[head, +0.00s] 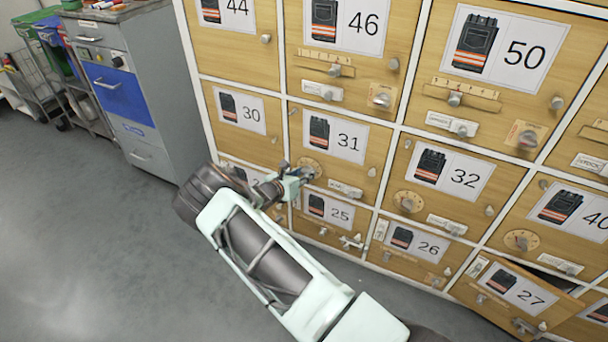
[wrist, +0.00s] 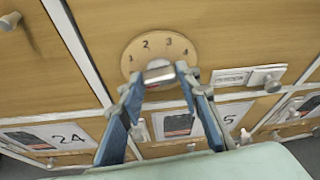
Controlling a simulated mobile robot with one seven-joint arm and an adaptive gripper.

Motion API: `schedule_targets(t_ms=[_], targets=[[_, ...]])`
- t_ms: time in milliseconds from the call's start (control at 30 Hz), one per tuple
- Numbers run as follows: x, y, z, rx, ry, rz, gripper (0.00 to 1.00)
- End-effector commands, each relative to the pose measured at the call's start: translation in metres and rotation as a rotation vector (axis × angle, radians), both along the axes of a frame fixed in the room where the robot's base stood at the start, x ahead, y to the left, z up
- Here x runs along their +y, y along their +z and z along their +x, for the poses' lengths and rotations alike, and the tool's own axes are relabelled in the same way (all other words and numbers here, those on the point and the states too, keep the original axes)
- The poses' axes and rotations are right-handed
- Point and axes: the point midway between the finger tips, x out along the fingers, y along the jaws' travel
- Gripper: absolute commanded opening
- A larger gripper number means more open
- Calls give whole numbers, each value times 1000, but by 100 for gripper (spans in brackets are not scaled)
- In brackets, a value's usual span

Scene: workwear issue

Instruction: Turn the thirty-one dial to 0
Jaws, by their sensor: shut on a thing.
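The thirty-one dial is a round wooden disc (head: 312,164) low on the left of the door labelled 31 (head: 333,138). In the wrist view the dial (wrist: 158,50) shows the numbers 1, 2, 3 and 4 along its upper part; its lower part, with any 0 mark, is hidden by the fingers. My gripper (wrist: 160,76) has one fingertip on each side of the grey knob (wrist: 159,73) and is shut on it. In the head view my gripper (head: 304,172) reaches the dial from the left and covers part of it. I cannot tell which number the knob points to.
A slider with a label plate (head: 346,188) is right of the dial. Door 25 (head: 330,210) is just below, door 32 (head: 452,175) to the right with its own dial (head: 409,201). Door 27 (head: 516,288) stands ajar. The floor at left (head: 90,240) is clear.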

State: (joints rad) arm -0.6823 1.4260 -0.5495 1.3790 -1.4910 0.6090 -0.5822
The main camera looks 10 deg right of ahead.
Motion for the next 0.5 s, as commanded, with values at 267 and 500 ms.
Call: schedule_targets(t_ms=[267,500], targets=[[0,0,0,2,2,-3,7],[0,0,0,2,2,-2,49]])
